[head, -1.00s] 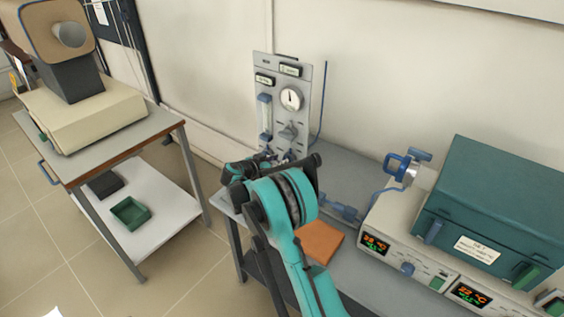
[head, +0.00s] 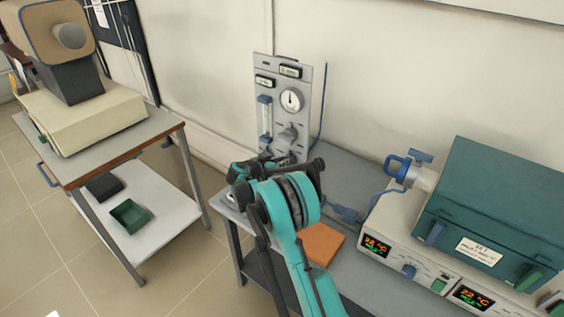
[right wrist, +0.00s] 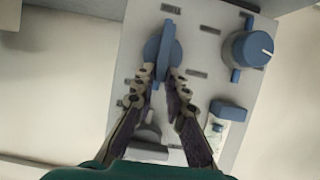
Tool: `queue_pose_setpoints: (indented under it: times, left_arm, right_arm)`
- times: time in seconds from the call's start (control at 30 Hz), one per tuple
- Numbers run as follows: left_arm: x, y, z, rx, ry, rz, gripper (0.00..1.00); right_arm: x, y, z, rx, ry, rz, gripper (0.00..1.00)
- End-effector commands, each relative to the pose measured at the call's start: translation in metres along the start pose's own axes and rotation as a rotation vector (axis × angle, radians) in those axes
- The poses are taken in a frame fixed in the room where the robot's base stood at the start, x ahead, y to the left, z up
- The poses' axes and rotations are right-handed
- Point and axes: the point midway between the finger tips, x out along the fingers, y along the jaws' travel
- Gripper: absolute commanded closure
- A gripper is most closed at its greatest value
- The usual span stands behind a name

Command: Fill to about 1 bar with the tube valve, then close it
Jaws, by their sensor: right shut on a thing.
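The grey gas panel (head: 302,75) stands at the back end of the bench, with a round white gauge (head: 291,99). The gauge needle points roughly straight up; its numbers are too small to read. My right gripper (head: 262,166) is at the panel's lower part, and my arm hides some of that area. In the right wrist view, my right gripper (right wrist: 164,78) is shut on a blue valve handle (right wrist: 165,50), which stands nearly upright in the picture. The panel's labels are unreadable. My left gripper is not in view.
A blue knob (right wrist: 248,49) with a white mark sits beside the held handle. A teal furnace (head: 500,205) with a blue-handled fitting (head: 398,166) stands right on the bench. An orange pad (head: 322,243) lies near my arm. A cart (head: 165,130) stands left.

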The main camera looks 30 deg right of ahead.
Motion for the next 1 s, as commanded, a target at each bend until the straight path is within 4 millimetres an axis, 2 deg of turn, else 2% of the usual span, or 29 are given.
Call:
queue_pose_setpoints:
  times: [0.37,1.0]
  left_arm:
    - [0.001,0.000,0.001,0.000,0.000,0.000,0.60]
    - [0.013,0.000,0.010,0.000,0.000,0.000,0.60]
  right_arm:
    - [0.000,-0.008,0.002,-0.175,-0.001,0.073,1.00]
    - [0.005,-0.026,0.012,-0.731,-0.001,0.303,1.00]
